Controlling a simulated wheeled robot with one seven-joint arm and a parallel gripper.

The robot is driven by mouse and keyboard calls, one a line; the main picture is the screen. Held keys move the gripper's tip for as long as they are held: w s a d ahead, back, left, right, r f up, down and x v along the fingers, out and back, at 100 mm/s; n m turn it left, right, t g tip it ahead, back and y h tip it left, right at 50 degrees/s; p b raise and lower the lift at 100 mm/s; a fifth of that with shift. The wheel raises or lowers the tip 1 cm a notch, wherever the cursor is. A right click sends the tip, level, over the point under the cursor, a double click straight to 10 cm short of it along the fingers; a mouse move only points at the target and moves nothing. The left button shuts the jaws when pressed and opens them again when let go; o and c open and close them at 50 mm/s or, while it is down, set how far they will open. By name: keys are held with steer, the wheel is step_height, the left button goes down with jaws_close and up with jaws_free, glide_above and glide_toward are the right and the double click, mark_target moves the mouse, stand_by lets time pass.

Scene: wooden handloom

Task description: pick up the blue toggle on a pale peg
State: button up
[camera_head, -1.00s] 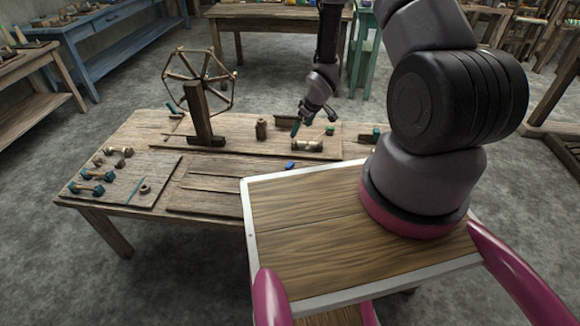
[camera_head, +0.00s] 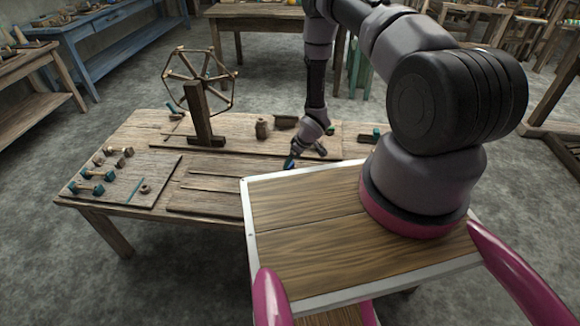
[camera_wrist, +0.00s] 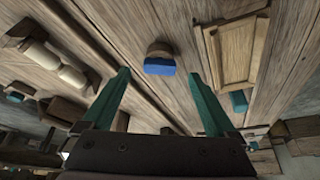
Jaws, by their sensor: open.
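A pale spindle-like piece (camera_wrist: 48,56) lies left in the wrist view, and a framed wooden block (camera_wrist: 236,52) lies right. In the head view a spoked wheel (camera_head: 203,80) stands on the table. Teal-ended pieces (camera_head: 92,188) lie at the left. My base top borders the table's front.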

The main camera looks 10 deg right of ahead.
mark_target(290, 167)
steer(key=shift+x, duration=1.3)
jaws_close()
